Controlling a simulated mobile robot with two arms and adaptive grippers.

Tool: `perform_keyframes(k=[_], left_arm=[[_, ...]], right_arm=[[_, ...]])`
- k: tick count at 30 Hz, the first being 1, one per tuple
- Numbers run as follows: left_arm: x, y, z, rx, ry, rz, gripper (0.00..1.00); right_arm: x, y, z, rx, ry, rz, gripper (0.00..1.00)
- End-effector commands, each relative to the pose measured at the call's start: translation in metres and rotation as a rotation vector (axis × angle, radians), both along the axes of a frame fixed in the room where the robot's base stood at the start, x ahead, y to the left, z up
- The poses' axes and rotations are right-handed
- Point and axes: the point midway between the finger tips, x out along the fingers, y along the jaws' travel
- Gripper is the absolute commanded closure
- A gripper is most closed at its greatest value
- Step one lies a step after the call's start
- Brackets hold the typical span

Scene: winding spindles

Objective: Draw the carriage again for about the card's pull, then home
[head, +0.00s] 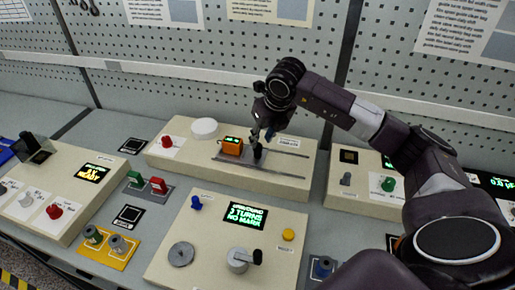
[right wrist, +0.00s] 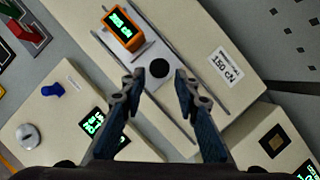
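The carriage is a grey plate (right wrist: 148,47) with a black knob (right wrist: 160,68), set on rails on a cream box. In the head view the knob (head: 258,152) stands beside the orange gauge (head: 231,146), whose green digits are too small to read surely. The gauge also shows in the right wrist view (right wrist: 122,28). A white card (right wrist: 224,68) on the box reads about 150 cN. My right gripper (head: 264,135) is above the knob; in the right wrist view its fingers (right wrist: 157,84) are apart, one on either side of the knob, with no visible grip. My left gripper is out of view.
The front box has a green screen (head: 245,215) reading "3 turns no mark", a crank (head: 240,260) and a metal disc (head: 181,254). A left box has a screen (head: 95,173) and red knob (head: 54,211). A right box carries a green knob (head: 388,184). Pegboard stands behind.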

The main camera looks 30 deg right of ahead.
Motion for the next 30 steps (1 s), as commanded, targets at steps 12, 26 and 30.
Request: perform_keyframes(k=[12, 26, 30], left_arm=[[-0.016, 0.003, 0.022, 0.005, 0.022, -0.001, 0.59], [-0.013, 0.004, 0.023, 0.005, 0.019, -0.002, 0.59], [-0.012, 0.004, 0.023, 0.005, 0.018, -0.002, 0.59]], right_arm=[[0.023, -0.001, -0.053, 0.001, 0.002, 0.0, 0.71], [0.026, -0.002, -0.063, -0.001, 0.0, 0.001, 0.79], [0.026, -0.002, -0.062, -0.001, -0.001, 0.001, 0.94]])
